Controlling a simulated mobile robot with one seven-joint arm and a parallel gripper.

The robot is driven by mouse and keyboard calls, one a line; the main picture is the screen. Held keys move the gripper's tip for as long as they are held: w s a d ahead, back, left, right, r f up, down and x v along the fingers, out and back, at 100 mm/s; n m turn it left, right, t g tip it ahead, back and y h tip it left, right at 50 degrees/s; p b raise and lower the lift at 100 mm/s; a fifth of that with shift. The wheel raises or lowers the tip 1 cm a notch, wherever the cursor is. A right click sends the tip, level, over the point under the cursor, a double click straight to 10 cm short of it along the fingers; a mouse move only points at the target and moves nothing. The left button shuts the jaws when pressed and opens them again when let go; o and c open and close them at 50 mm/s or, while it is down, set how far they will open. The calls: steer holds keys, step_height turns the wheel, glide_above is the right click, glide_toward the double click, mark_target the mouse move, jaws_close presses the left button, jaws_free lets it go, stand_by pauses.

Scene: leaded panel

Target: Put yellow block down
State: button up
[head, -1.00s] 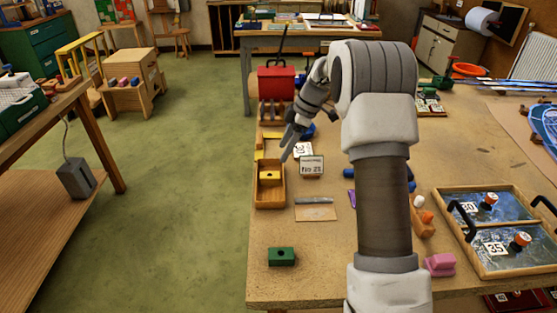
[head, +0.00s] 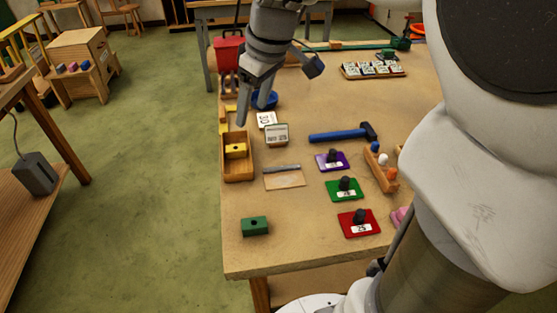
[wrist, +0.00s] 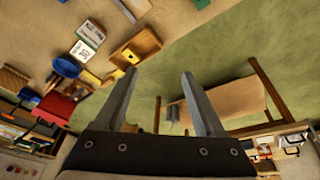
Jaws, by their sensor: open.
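The yellow block (head: 235,151) lies in a small wooden tray (head: 238,173) near the table's left edge. It has a dark spot on its top. In the wrist view the yellow block (wrist: 131,56) shows inside the tray (wrist: 150,43), beyond the left finger. My gripper (head: 244,105) is above the back end of the tray in the head view. In the wrist view my gripper (wrist: 158,90) has its fingers wide apart, with nothing between them. It is clear of the block.
A green block (head: 254,226) stands at the table's front left. A blue hammer (head: 338,134) and purple, green and red knobbed plates lie to the right of the tray. A red toolbox (head: 228,55) and a blue bowl (head: 265,98) are behind the tray.

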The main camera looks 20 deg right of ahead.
steer(key=s+f+m+t+h, duration=0.1)
steer(key=s+m, duration=0.6)
steer(key=s, duration=1)
steer(key=shift+s+f+t+h, duration=0.25)
steer(key=shift+f+t, duration=0.2)
steer(key=shift+t, duration=0.35)
